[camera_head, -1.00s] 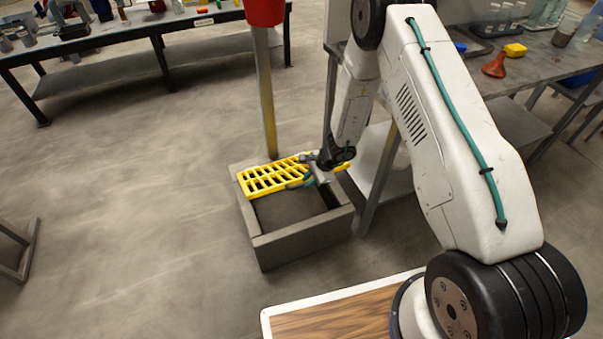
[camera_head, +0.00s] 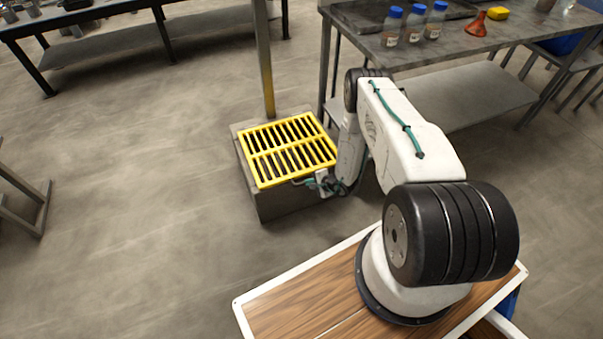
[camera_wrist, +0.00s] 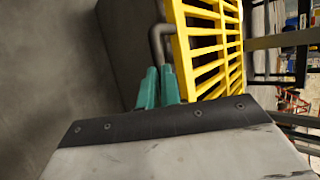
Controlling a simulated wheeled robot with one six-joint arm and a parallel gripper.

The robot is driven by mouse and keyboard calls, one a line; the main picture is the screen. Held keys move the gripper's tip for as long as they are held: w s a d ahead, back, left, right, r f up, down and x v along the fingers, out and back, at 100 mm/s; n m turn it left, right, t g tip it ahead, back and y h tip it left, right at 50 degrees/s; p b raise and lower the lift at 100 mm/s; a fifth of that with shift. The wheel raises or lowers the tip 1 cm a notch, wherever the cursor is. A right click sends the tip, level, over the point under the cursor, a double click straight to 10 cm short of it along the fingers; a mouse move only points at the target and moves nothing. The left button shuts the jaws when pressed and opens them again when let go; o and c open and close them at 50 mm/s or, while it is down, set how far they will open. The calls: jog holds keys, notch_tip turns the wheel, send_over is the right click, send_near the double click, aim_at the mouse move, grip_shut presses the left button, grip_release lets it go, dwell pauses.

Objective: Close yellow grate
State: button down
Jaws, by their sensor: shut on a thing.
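The yellow grate (camera_head: 287,150) lies over the top of a grey box-like pit (camera_head: 285,202) in the head view and covers its opening. It looks flat or nearly flat; a small tilt cannot be ruled out. My gripper (camera_head: 322,184) is at the grate's near right edge. In the wrist view the teal fingers (camera_wrist: 160,88) are closed together at a grey bent handle (camera_wrist: 157,40) on the edge of the yellow grate (camera_wrist: 208,42). The contact between fingertips and handle is partly hidden.
A metal post (camera_head: 263,60) stands right behind the pit. A workbench (camera_head: 450,50) with bottles (camera_head: 414,24) is at the right, close to my arm. Another table (camera_head: 120,18) stands at the back left. The floor (camera_head: 130,200) left of the pit is clear.

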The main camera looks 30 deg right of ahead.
jog(key=c, duration=1.8)
grip_release()
jog(key=shift+w+a, duration=0.2)
jog(key=shift+a, duration=0.1)
jog(key=o, duration=0.4)
jog(key=shift+d+r, duration=0.1)
jog(key=shift+d, duration=0.4)
jog(key=v, duration=0.8)
